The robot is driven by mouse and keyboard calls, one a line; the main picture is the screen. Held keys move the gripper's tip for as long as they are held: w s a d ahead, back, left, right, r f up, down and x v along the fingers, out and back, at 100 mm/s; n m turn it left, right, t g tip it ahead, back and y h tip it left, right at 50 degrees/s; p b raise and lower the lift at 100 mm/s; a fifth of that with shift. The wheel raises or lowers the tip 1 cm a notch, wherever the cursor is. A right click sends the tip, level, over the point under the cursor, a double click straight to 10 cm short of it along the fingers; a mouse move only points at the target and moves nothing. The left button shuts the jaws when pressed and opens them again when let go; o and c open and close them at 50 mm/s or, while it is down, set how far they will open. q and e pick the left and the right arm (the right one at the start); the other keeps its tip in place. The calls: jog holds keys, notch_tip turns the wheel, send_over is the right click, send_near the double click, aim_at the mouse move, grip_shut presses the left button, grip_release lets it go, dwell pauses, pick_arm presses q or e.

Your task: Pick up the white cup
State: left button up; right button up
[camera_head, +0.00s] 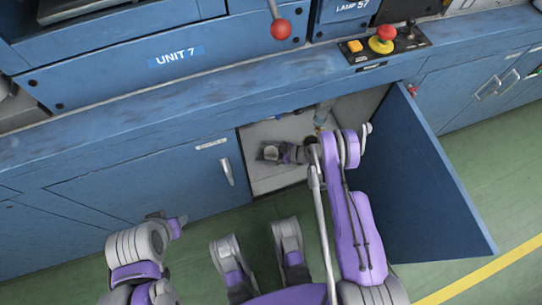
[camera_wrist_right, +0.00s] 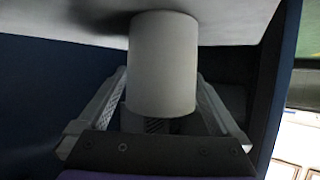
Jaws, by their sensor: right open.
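The white cup (camera_head: 271,152) is inside the open cabinet, on its pale floor, and shows small in the head view. In the right wrist view the white cup (camera_wrist_right: 162,60) is a plain cylinder between the two fingers. My right gripper (camera_head: 268,151) reaches into the cabinet. It is open around the cup, with a gap visible on each side. In the right wrist view the gripper (camera_wrist_right: 160,92) has its far inner parts partly hidden by the cup. My left gripper (camera_head: 168,218) is outside, left of the opening, and its jaws are unclear.
The cabinet door (camera_head: 420,185) stands open to the right of my right arm. A closed door (camera_head: 150,182) with a handle is on the left. A pipe (camera_head: 322,113) is in the cabinet's back. A control panel (camera_head: 384,44) sits above. The green floor in front is open.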

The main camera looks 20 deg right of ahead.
jog(key=shift+r, duration=0.1)
jog(key=c, duration=1.3)
